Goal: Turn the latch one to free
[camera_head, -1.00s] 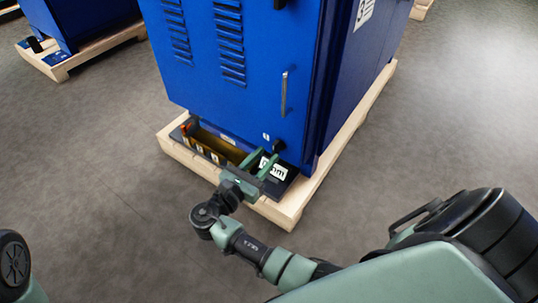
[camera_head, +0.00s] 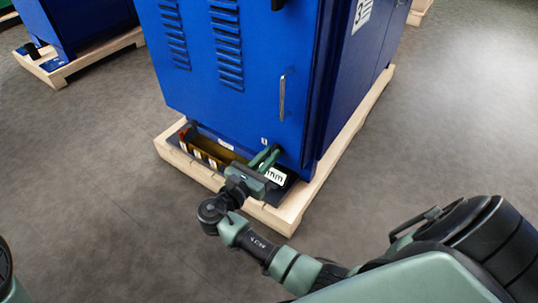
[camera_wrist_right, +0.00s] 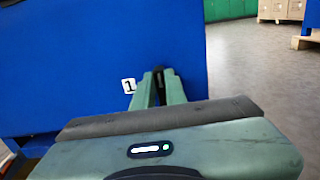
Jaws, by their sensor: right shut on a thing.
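The blue cabinet (camera_head: 245,75) stands on a pallet. Latch one is a small dark part low on its front, beside the white label marked 1 (camera_wrist_right: 128,85); the label also shows in the head view (camera_head: 264,141). My right gripper (camera_head: 270,154) reaches the latch from the front, and its green fingers are shut on it. In the right wrist view the fingers (camera_wrist_right: 158,84) close around the dark latch (camera_wrist_right: 158,72), which is mostly hidden between them. My left gripper is out of view.
A vertical handle (camera_head: 282,98) is on the cabinet front above the latch. An open yellow-lined tray (camera_head: 205,149) sits below, on the wooden pallet (camera_head: 188,171). Another blue cabinet (camera_head: 80,20) stands at the back left. The floor in front is clear.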

